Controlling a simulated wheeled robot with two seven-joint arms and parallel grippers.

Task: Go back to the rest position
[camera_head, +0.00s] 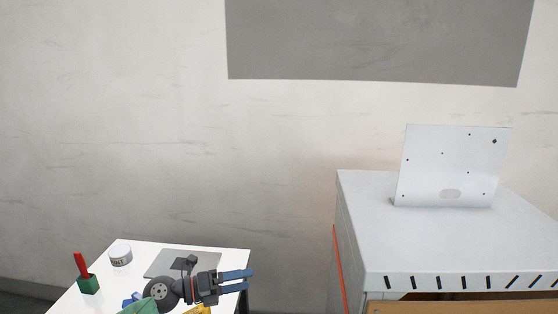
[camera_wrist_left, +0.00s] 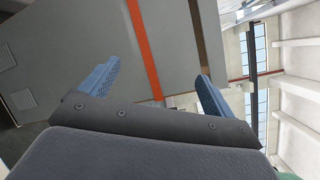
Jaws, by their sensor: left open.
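My left gripper (camera_head: 237,280) shows low in the head view, over the right part of a small white table, with its two blue fingers pointing right. The left wrist view shows the same gripper (camera_wrist_left: 158,85) with its fingers spread wide and nothing between them. It is open and empty. My right gripper is in neither view.
The white table (camera_head: 140,252) holds a green block with a red piece (camera_head: 88,284), a round labelled container (camera_head: 120,255) and a grey plate (camera_head: 168,262). A large white cabinet (camera_head: 440,240) stands at the right, bearing an upright perforated metal plate (camera_head: 450,160). A gap separates table and cabinet.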

